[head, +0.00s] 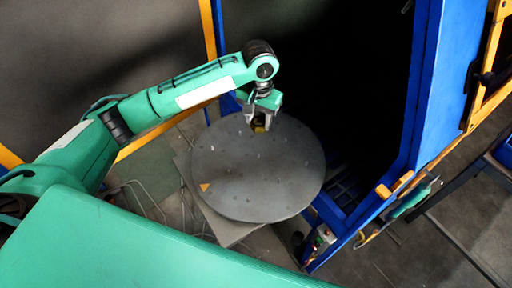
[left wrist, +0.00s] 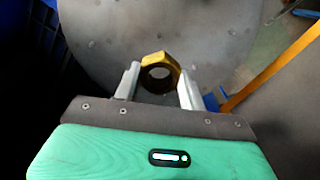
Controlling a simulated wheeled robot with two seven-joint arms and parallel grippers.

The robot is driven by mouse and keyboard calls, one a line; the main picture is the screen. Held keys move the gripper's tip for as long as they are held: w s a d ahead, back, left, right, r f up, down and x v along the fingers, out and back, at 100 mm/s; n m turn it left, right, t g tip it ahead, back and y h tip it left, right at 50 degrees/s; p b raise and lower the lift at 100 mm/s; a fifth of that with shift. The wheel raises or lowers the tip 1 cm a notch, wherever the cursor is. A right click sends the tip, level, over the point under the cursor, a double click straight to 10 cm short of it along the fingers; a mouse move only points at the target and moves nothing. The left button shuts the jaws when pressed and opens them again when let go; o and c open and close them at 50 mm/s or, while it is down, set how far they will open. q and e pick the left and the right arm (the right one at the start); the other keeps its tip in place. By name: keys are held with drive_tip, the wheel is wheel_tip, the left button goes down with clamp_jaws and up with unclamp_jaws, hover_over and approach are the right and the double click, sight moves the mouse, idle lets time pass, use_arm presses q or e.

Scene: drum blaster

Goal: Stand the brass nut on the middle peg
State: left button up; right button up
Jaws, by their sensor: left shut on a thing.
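The brass nut (left wrist: 160,60) is a gold hexagonal ring between the two fingers of my left gripper (left wrist: 160,84) in the left wrist view. The left gripper is shut on it, and the nut's hole faces the camera. In the head view the left gripper (head: 258,118) is over the far part of the round grey table (head: 250,190), with a bit of the nut (head: 259,128) showing below the fingers. I cannot tell whether the nut touches the table. Several small pegs (head: 257,156) dot the table top; which one is the middle peg is unclear. My right gripper is not in view.
A small orange triangle (head: 205,187) marks the table's left side. A blue frame (head: 425,90) with orange edges stands right of the table, around a dark opening. Most of the table top is clear apart from the pegs.

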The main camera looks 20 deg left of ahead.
use_arm(q)
drive_tip(key=p, duration=0.2)
hover_over(258, 154)
wheel_tip(258, 154, down, 10)
drive_tip(key=shift+f, duration=0.7)
wheel_tip(258, 154, down, 4)
drive_tip(key=shift+r+p, duration=0.25)
drive_tip(key=shift+p, duration=0.3)
drive_tip(key=shift+f, duration=0.25)
drive_tip(key=shift+f, duration=0.15)
drive_tip(key=o, duration=1.1)
